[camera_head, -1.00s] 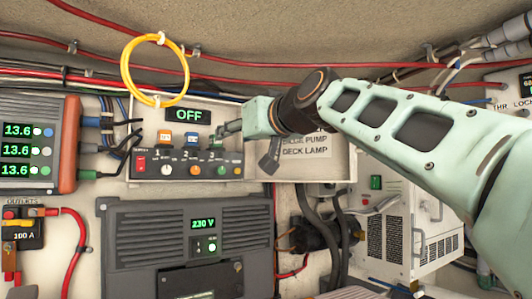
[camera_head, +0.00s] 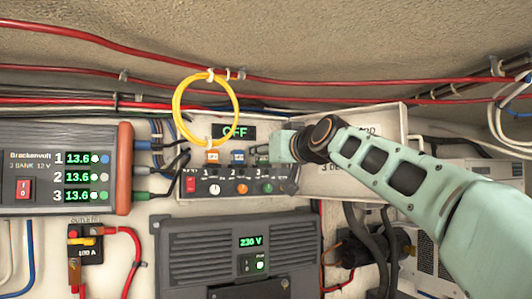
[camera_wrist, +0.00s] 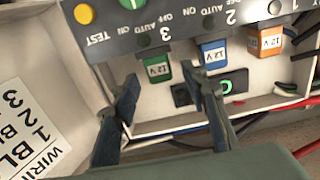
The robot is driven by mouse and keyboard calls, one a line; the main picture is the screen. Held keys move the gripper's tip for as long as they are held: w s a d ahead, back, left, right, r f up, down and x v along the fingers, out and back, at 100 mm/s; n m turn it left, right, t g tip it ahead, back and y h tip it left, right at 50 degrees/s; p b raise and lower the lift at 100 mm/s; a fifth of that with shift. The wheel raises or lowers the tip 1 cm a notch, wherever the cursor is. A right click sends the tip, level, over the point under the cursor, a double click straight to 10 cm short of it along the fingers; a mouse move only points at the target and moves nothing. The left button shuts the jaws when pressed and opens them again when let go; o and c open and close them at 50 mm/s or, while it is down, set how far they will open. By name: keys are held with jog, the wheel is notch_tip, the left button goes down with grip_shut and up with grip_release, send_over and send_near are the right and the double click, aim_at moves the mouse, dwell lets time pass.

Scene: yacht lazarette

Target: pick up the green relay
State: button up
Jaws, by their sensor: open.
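The green relay (camera_wrist: 157,70), marked 12 V, sits in the switch panel (camera_wrist: 170,22) in the wrist view, under the position numbered 3. My gripper (camera_wrist: 163,84) is open, with one fingertip on each side of the relay and nothing clamped. The right fingertip is in the gap between the green relay and the blue relay (camera_wrist: 213,53). I cannot tell whether either finger touches the relay. In the head view my gripper (camera_head: 264,151) is at the panel's right part and largely hides the green relay.
An orange relay (camera_wrist: 265,41) sits beyond the blue one. Knobs, including a green knob (camera_head: 267,188), line the panel. A yellow cable loop (camera_head: 206,79) hangs above left. An open labelled cover (camera_head: 375,122) is beside my wrist. A grey 230 V unit (camera_head: 240,255) is below.

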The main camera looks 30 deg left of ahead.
jog(key=shift+w+a, duration=0.3)
jog(key=shift+a, duration=0.15)
jog(key=shift+c, duration=0.6)
jog(key=c, duration=1)
